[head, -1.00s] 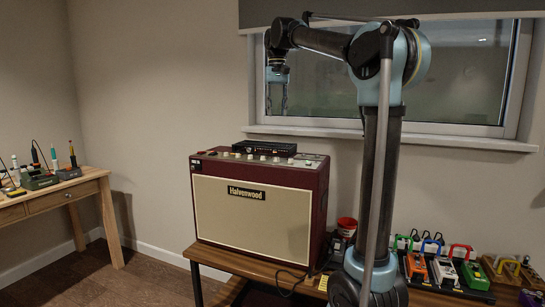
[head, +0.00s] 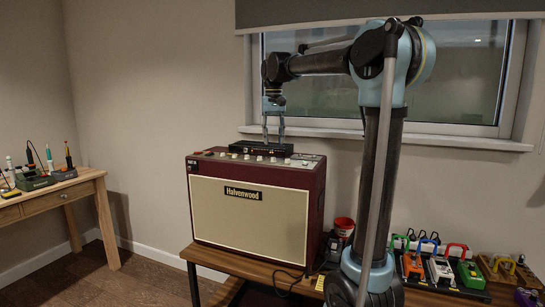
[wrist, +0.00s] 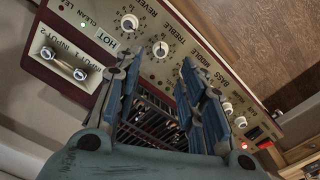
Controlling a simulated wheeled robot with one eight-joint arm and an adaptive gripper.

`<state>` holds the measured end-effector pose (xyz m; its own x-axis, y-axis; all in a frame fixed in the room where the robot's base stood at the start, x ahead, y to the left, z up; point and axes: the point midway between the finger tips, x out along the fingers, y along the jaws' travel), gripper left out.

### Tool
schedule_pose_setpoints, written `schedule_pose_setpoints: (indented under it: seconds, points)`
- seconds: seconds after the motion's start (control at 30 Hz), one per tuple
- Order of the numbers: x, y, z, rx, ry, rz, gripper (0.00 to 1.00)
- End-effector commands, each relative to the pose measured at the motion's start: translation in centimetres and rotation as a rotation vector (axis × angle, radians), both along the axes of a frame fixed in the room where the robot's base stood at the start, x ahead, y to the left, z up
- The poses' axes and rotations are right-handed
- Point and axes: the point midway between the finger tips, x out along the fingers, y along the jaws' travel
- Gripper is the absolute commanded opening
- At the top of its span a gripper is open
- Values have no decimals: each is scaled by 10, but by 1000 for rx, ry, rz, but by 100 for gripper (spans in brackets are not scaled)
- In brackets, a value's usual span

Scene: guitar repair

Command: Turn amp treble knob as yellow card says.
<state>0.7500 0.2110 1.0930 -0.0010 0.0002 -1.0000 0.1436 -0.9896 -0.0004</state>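The amp (head: 250,215) stands on the bench, with knobs along its top panel. In the wrist view, the knob beside the TREBLE lettering (wrist: 160,48) is cream-coloured and lies just beyond and between my fingertips. My gripper (wrist: 163,62) is open and empty, its two fingers apart over the panel. In the head view my gripper (head: 273,138) points down above the amp's top. A small yellow patch (head: 321,283) at the bench's front edge may be the yellow card; no writing on it is legible. The knob's exact setting is too small to read.
Another knob (wrist: 130,22) sits near REVERB; more knobs (wrist: 227,107) lie past the right finger. A black flat box (head: 262,148) rests on the amp top.

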Motion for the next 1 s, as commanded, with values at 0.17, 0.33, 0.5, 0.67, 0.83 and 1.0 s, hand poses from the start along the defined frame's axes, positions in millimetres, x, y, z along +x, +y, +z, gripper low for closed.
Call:
schedule_pose_setpoints:
  seconds: [0.17,0.33,0.5,0.67,0.83,1.0]
  points:
    - [0,0,-31,0,0,0,37]
    - [0,0,-54,0,0,0,37]
    - [0,0,-66,0,0,0,37]
    - [0,0,-69,0,0,0,37]
    - [0,0,-69,0,0,1,37]
    - [0,1,-69,0,0,1,3]
